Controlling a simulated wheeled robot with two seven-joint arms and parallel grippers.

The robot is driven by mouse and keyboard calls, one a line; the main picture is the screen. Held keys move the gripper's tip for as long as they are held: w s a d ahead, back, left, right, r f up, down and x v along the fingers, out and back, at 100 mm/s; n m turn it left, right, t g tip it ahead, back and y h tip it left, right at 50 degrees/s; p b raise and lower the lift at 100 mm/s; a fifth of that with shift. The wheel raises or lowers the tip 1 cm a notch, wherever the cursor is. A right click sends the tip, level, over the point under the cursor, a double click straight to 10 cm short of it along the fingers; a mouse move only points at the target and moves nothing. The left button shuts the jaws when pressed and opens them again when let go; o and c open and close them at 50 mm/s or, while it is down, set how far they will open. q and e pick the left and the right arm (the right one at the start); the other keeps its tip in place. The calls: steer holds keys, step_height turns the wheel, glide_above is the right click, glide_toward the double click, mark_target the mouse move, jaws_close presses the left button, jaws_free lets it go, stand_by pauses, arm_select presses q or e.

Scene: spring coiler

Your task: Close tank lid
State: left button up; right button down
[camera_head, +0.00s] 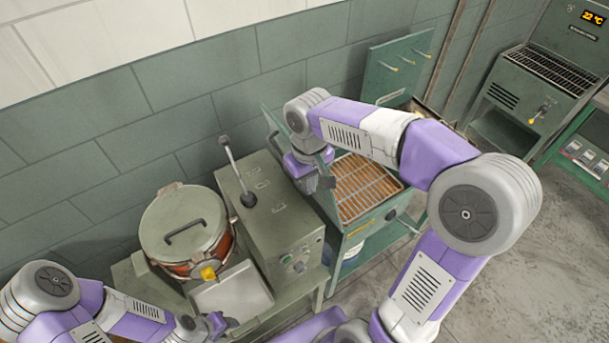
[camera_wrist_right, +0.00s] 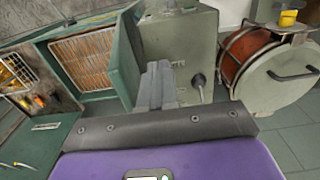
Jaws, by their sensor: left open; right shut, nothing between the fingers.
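A green tank (camera_head: 392,212) with an orange-brown slatted rack (camera_head: 358,190) inside stands at the centre. Its green hinged lid (camera_head: 277,124) stands up, open, along the tank's left side; the right wrist view also shows the lid (camera_wrist_right: 127,52). My right gripper (camera_head: 324,183) is shut and empty beside the lid, its arm crossing over the tank. In the right wrist view its fingers (camera_wrist_right: 155,88) overlap the lid's edge; I cannot tell whether they touch it. My left gripper (camera_head: 217,324) is open and empty at the bottom left, below the machine's tray.
A grey-green machine with a lever (camera_head: 262,200) stands just left of the tank. A red drum (camera_head: 222,244) with a round grey lid (camera_head: 180,222) is further left. An open green cabinet (camera_head: 392,68) is behind right.

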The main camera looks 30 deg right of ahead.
steer(key=shift+f, duration=0.1)
step_height(320, 180, down, 3)
steer(key=shift+f+b, duration=0.1)
steer(key=shift+b, duration=1.15)
steer(key=shift+d, duration=0.15)
steer(key=shift+w+d+r+p, duration=0.15)
steer(key=shift+d+p, duration=0.1)
steer(key=shift+d, duration=0.3)
steer(key=shift+s+d+r+p, duration=0.15)
steer(key=shift+d+p, duration=0.1)
steer(key=shift+d, duration=0.25)
steer(key=shift+w, duration=0.1)
steer(key=d+r+p, duration=0.1)
steer(key=d+p, duration=0.1)
steer(key=d, duration=0.4)
steer(key=shift+w+r, duration=0.15)
steer(key=shift+w, duration=0.1)
